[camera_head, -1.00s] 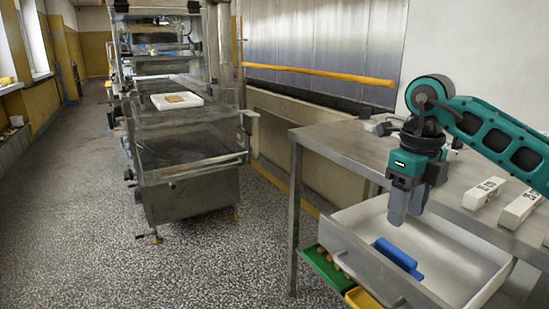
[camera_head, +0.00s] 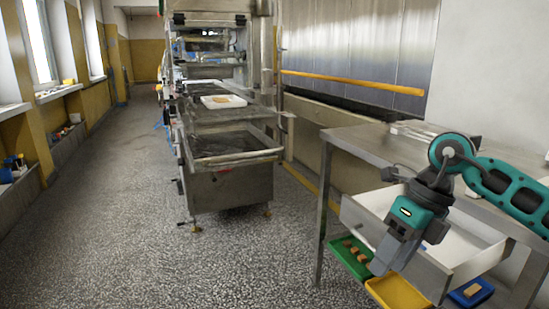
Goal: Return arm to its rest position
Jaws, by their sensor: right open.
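My right gripper (camera_head: 385,262) hangs at the right of the head view, in front of the open drawer of the steel table. Its arm is teal and black and comes in from the right edge. The fingers point down and to the left, apart, with nothing seen between them. They hide part of the drawer front and lie over the gap between the green and yellow trays. My left gripper is not in view.
The steel table (camera_head: 372,147) has an open white drawer (camera_head: 466,244). Below it are a green tray (camera_head: 338,249) with brown pieces, a yellow tray (camera_head: 402,296) and a blue tray (camera_head: 484,290). The enrober machine (camera_head: 228,188) carries a white tray (camera_head: 221,103). The floor at left is clear.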

